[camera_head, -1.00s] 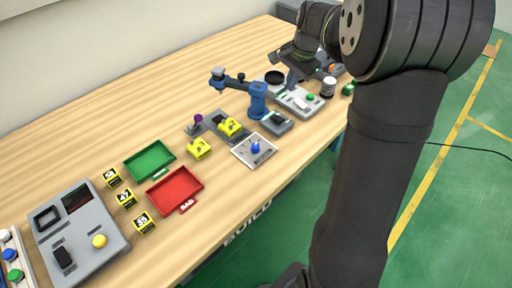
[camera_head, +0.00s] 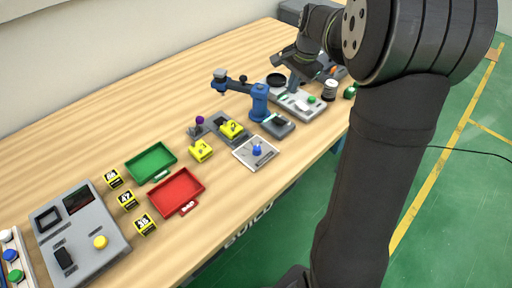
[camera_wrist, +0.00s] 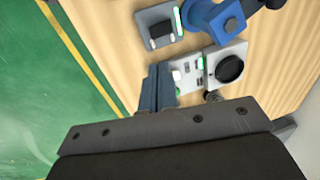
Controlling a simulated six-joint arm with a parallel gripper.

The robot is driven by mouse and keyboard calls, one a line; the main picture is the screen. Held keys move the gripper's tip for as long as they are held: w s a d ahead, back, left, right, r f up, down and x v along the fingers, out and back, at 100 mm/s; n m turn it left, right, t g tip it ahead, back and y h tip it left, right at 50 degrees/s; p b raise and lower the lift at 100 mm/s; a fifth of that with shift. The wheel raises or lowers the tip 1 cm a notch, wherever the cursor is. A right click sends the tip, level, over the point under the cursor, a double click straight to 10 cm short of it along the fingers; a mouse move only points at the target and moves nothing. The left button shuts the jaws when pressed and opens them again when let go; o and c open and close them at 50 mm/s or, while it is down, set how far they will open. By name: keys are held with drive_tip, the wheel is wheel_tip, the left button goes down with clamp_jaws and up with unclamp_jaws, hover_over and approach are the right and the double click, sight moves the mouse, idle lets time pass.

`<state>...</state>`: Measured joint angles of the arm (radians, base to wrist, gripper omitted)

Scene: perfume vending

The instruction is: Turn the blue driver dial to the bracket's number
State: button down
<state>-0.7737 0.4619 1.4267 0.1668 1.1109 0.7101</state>
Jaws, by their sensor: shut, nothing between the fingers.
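A blue driver stand (camera_head: 259,103) with a side arm rises mid-table; its blue body also shows in the wrist view (camera_wrist: 214,18). A small blue knob (camera_head: 257,150) stands on a square pale plate (camera_head: 243,154) in front of it; I cannot read a setting there. One yellow bracket (camera_head: 232,129) sits on a grey fixture (camera_head: 214,121); another yellow bracket (camera_head: 201,150) lies beside it. Their dark markings are too small to read surely. My gripper (camera_head: 293,87) is shut and empty, by the pale device behind the stand. Its fingers (camera_wrist: 158,84) show together in the wrist view.
The pale device (camera_head: 300,104) has a green button and a black round pan (camera_head: 276,79). Green (camera_head: 151,163) and red (camera_head: 176,190) trays, several yellow-black number tags (camera_head: 127,200) and a grey console (camera_head: 79,228) fill the left. The table's front edge runs close to the plate.

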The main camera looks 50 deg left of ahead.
idle(0.8)
drive_tip(key=c, duration=1.7)
unclamp_jaws()
drive_tip(key=shift+s+a, duration=0.1)
drive_tip(key=shift+s, duration=0.3)
drive_tip(key=o, duration=0.6)
drive_tip(key=s+n, duration=0.2)
drive_tip(key=s, duration=0.1)
drive_tip(key=s+a, duration=0.1)
drive_tip(key=s, duration=0.1)
drive_tip(key=shift+r+n+h, duration=0.1)
drive_tip(key=shift+n+h, duration=0.3)
drive_tip(key=shift+c, duration=0.2)
drive_tip(key=n+h, duration=0.2)
drive_tip(key=n, duration=0.3)
hover_over(257, 148)
wheel_tip(257, 148, down, 17)
drive_tip(key=shift+f, duration=0.1)
drive_tip(key=c, duration=1)
